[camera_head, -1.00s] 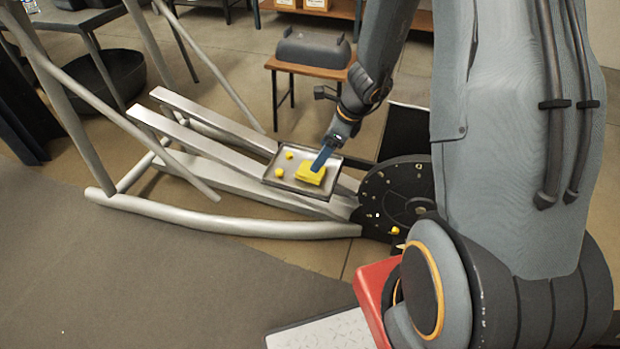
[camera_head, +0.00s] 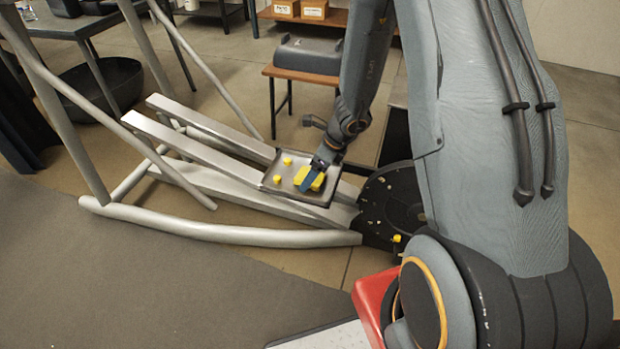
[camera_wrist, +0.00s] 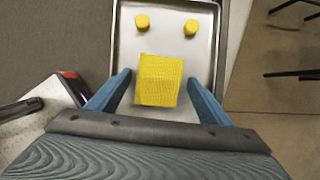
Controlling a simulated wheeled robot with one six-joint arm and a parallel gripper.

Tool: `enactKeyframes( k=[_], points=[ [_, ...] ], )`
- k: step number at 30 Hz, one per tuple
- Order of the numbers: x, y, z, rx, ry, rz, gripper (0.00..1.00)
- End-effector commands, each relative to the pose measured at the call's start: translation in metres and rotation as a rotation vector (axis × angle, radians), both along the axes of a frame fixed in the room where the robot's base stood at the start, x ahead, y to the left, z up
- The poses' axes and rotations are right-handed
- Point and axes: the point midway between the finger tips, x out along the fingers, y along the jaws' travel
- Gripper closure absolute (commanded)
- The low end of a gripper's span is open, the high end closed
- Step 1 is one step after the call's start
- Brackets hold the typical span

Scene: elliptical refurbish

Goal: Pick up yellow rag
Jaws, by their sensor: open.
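The yellow rag (camera_wrist: 159,80) is a folded block in the metal tray (camera_wrist: 206,54). In the wrist view it lies between and slightly ahead of the two blue fingers of my gripper (camera_wrist: 157,92), which are spread apart with a gap on each side. In the head view my gripper (camera_head: 310,180) is over the tray (camera_head: 325,197), and its blue finger partly hides the rag (camera_head: 318,182). I cannot tell the exact height of the fingers above the tray.
Two small yellow knobs (camera_wrist: 142,21) (camera_wrist: 191,27) lie in the tray beyond the rag. The tray rests on the grey machine frame (camera_head: 210,181). A black disc (camera_head: 390,200) is right of it. A small wooden table (camera_head: 300,74) with a grey cover stands behind.

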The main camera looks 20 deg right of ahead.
Motion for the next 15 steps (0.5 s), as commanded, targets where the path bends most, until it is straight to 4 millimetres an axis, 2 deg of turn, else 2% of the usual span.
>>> enactKeyframes(
  k=[2,9,15],
  points=[
    [-0.0001,-0.0001,0.0003,0.0,0.0,0.0,0.29],
    [-0.0001,-0.0001,0.0004,0.0,0.0,0.0,0.7],
    [-0.0001,-0.0001,0.0005,0.0,0.0,0.0,0.72]
  ],
)
